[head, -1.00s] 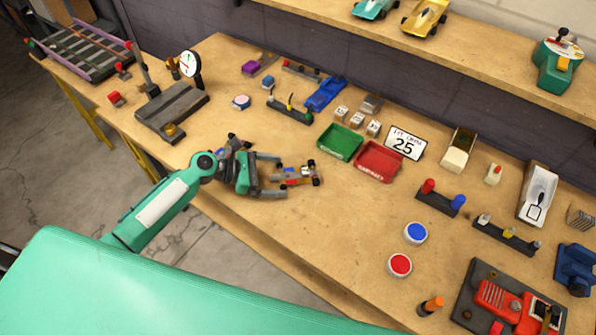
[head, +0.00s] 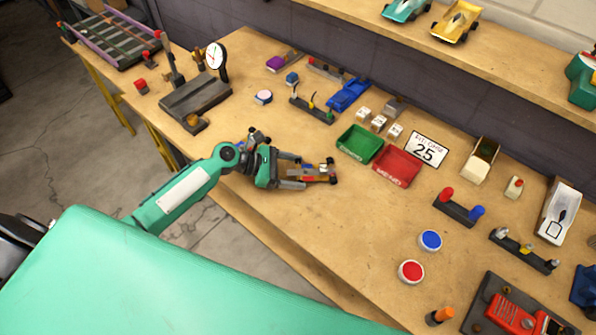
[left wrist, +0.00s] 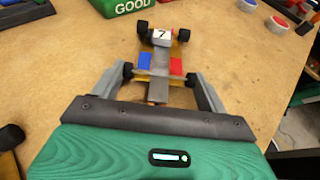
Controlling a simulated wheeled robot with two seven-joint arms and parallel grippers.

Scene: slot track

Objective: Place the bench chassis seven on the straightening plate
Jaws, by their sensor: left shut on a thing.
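The chassis (head: 322,173) has a white number 7 tile in the left wrist view (left wrist: 161,34), with black wheels and blue and red side blocks. My left gripper (head: 305,172) is shut on its near end, with one finger at each side. The chassis is over or on bare bench in front of the green tray; I cannot tell if it touches the wood. A dark grey plate with a dial gauge, apparently the straightening plate (head: 190,102), lies to the left, apart from the gripper, with its upper face largely bare. My right gripper is out of view.
The green tray (head: 345,152) and red tray (head: 397,165) lie right of the chassis. A black peg stand (head: 312,110) and a pale round piece (head: 263,97) lie farther back. A brass-coloured knob (head: 194,124) is at the plate's front. Bench between chassis and plate is mostly clear.

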